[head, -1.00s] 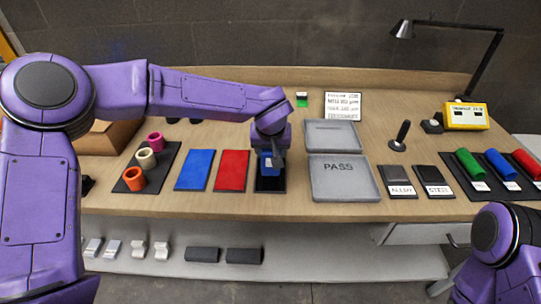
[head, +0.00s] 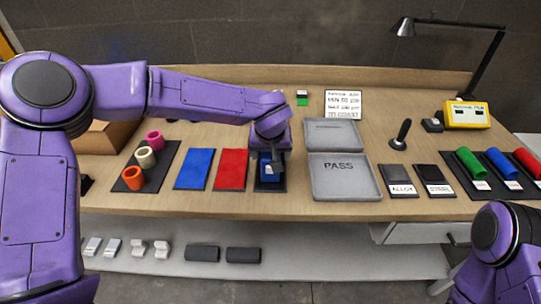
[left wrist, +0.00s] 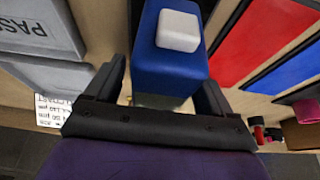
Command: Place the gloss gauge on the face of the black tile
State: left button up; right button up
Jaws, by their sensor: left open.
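The gloss gauge, a blue block with a white cap, stands on the black tile (head: 270,186), to the right of the red tile. In the left wrist view the gauge (left wrist: 165,65) lies between the fingers. My left gripper (left wrist: 160,88) is open around it, with a finger at each side. In the head view my left gripper (head: 271,152) comes down over the tile from behind and hides part of the gauge (head: 265,170). Whether the gauge's underside is flat on the tile is hidden. My right gripper is not in view.
A blue tile (head: 194,169) and a red tile (head: 232,169) lie to the left. A grey PASS tray (head: 343,187) is close on the right, with another tray (head: 333,135) behind it. Dark ALLOY and STEEL blocks, colored cylinders and a yellow meter (head: 467,114) are farther right.

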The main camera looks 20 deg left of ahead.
pick_arm(q)
jog(key=v, duration=1)
jog(key=shift+s+r, duration=0.2)
